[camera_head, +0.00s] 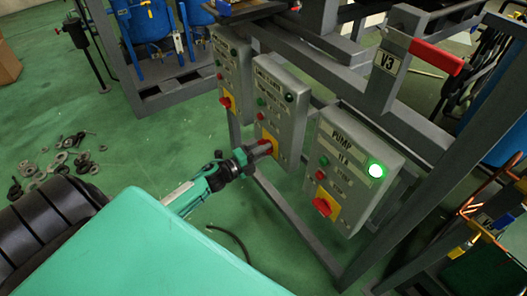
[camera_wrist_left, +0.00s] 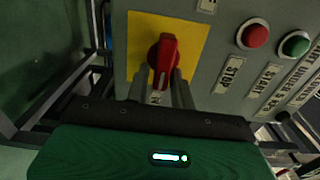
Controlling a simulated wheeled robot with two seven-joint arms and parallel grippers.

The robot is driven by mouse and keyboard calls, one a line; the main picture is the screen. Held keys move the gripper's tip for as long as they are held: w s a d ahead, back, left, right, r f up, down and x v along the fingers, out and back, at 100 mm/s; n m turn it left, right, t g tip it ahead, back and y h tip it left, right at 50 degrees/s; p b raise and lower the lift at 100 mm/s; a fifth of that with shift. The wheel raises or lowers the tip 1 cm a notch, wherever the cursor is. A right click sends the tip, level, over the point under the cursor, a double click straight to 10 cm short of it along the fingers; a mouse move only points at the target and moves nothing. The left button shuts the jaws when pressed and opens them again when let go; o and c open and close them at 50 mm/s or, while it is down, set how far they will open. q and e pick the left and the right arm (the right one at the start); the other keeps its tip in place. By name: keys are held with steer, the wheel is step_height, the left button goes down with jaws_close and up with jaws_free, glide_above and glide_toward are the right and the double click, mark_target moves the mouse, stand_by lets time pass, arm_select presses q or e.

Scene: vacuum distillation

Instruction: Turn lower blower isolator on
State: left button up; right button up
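The lower blower box is the middle grey control box (camera_head: 282,110); its label is hard to read in the head view. Its isolator is a red rotary knob on a yellow plate (camera_head: 269,133). In the wrist view the red knob (camera_wrist_left: 163,55) points nearly straight down on the yellow plate (camera_wrist_left: 190,40). My left gripper (camera_head: 264,149) is at this knob, and its fingers (camera_wrist_left: 161,88) stand one on each side of the knob's lower end. Whether they press on it I cannot tell. My right gripper is not in view.
A pump box (camera_head: 345,165) with a lit green lamp and a red isolator stands close on the right. Another control box (camera_head: 231,75) is on the left. A red-handled lever (camera_head: 436,56) is above right. Loose washers (camera_head: 62,160) lie on the green floor.

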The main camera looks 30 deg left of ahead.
arm_select(q)
steer(key=shift+o, duration=1.1)
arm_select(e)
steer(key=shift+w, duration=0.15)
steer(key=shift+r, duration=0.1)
arm_select(q)
steer(key=v, duration=1.4)
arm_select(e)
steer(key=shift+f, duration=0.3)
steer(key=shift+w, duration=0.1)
